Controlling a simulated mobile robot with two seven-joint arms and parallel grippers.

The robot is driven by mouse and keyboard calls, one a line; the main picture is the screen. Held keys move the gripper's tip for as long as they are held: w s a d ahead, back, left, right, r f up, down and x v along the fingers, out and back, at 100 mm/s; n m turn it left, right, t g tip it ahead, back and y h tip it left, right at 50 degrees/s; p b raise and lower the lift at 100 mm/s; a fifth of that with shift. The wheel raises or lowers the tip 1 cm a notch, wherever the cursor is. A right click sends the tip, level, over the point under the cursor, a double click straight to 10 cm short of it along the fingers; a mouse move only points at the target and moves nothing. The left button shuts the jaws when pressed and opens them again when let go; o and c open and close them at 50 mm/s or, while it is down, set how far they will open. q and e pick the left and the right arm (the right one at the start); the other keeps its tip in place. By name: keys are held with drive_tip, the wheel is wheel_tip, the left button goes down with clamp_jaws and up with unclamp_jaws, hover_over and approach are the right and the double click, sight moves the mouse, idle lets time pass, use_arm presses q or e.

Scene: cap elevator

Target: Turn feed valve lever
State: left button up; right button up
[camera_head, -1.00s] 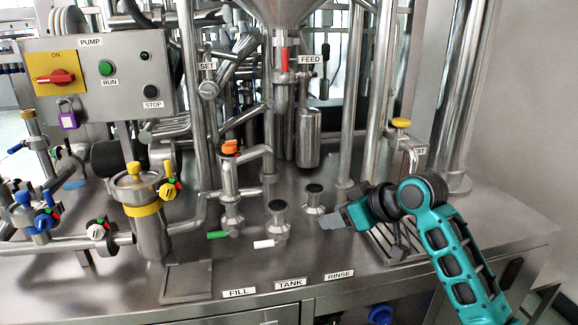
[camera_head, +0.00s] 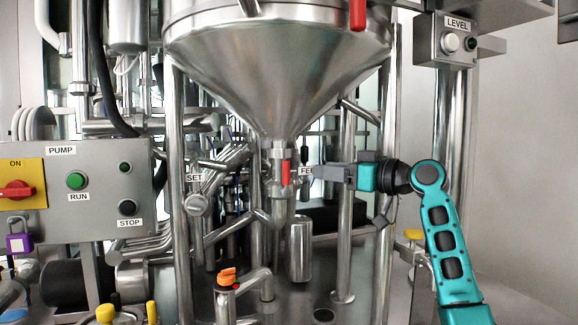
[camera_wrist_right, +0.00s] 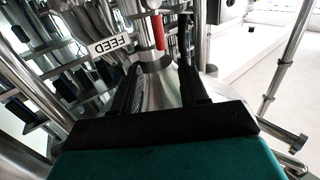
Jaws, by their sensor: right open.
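The feed valve lever (camera_head: 285,173) is a red handle hanging down on the pipe below the steel funnel (camera_head: 275,75), left of the FEED label (camera_head: 305,171). My right gripper (camera_head: 318,173) comes in from the right at the lever's height. Its tips partly cover the label and are a little right of the lever, apart from it. In the right wrist view the red lever (camera_wrist_right: 158,32) lies beyond the two dark fingers (camera_wrist_right: 160,80), which are open and empty. The FEED label (camera_wrist_right: 112,44) is upside down there. My left gripper is not seen.
The pump box (camera_head: 85,185) with red switch and buttons stands at the left. A vertical steel post (camera_head: 389,140) and the LEVEL box (camera_head: 456,40) are near my right arm. Another red handle (camera_head: 357,14) hangs at the funnel's upper right.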

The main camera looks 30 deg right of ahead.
sight(289, 167)
drive_tip(key=p+x, duration=0.1)
drive_tip(key=x, duration=0.9)
drive_tip(key=shift+a+f+p, duration=0.1)
drive_tip(key=shift+p, duration=0.25)
clamp_jaws()
